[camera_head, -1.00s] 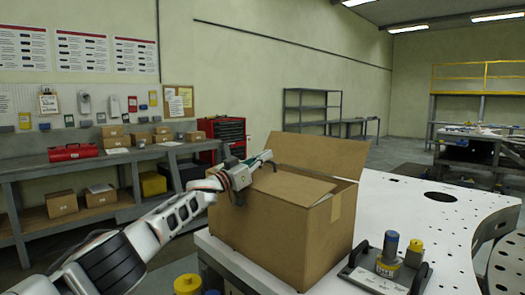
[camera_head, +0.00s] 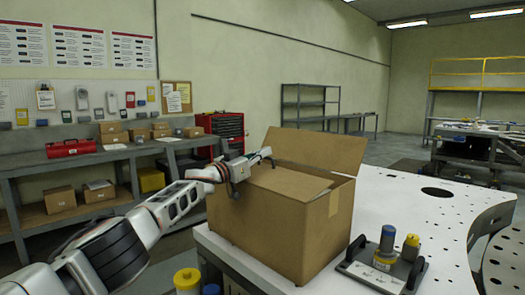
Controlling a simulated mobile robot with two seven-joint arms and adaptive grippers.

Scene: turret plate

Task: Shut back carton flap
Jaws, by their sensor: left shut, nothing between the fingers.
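The cardboard carton (camera_head: 262,226) stands on the near left corner of the white perforated plate (camera_head: 395,187). Its back flap (camera_head: 318,150) stands up, tilted away from the opening. Another flap (camera_head: 290,181) lies roughly flat across part of the top. My left gripper (camera_head: 266,154) is shut and empty, at the carton's back left top edge, with its fingertips near the left end of the back flap. I cannot tell whether it touches the flap. My right gripper is not in view.
A fixture with a handle and blue and yellow knobs (camera_head: 385,262) sits on the plate right of the carton. Yellow and blue cylinders (camera_head: 187,281) stand at the lower front. A workbench with boxes (camera_head: 90,160) lines the left wall.

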